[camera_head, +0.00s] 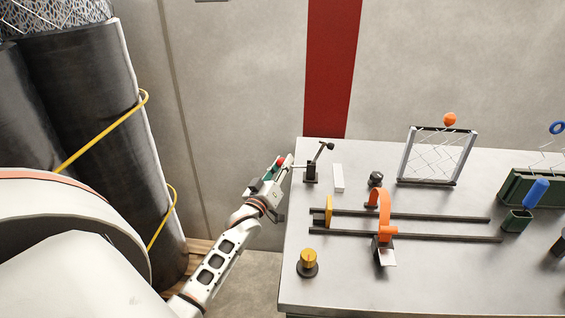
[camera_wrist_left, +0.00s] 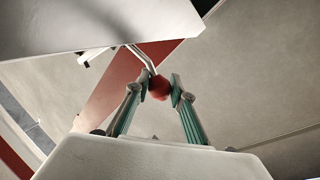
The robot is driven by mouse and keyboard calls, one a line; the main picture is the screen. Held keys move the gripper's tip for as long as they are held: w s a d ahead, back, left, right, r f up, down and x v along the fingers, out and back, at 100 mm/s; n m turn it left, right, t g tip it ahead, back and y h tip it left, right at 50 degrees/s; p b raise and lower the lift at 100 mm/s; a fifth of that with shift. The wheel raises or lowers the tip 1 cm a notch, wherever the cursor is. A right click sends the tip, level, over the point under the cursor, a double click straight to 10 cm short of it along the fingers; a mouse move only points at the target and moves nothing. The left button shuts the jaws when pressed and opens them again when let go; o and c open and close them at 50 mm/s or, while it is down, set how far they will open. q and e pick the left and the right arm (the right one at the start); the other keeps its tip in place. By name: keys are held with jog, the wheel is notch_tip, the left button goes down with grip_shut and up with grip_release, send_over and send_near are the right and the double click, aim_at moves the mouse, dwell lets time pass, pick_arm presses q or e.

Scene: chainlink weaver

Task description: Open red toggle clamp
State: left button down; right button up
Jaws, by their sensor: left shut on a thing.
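The toggle clamp (camera_head: 311,172) stands at the left edge of the grey table, a small dark body with an arm slanting up to the right to a black tip. Its red ball knob (camera_wrist_left: 158,84) sits on a bent silver rod (camera_wrist_left: 142,58) in the left wrist view. My left gripper (camera_head: 285,161) is beside the clamp, just off the table's left edge. In the left wrist view its two green-sided fingers (camera_wrist_left: 160,90) are closed on the red knob from both sides. In the head view the gripper partly hides the knob. My right gripper is not in view.
The table (camera_head: 340,280) holds a white block (camera_head: 338,178), an orange clamp (camera_head: 384,205) across two dark rails (camera_head: 460,238), and a yellow knob (camera_head: 308,261). A framed wire mesh (camera_head: 436,157) stands behind. Dark rolls (camera_head: 85,110) stand at left. The table's front is mostly clear.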

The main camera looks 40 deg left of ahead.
pick_arm(q)
jog(key=shift+f, duration=0.3)
jog(key=c, duration=1.8)
grip_release()
jog(key=shift+o, duration=0.2)
jog(key=shift+r, duration=0.1)
jog(key=v, duration=1.2)
jog(key=shift+r, duration=0.1)
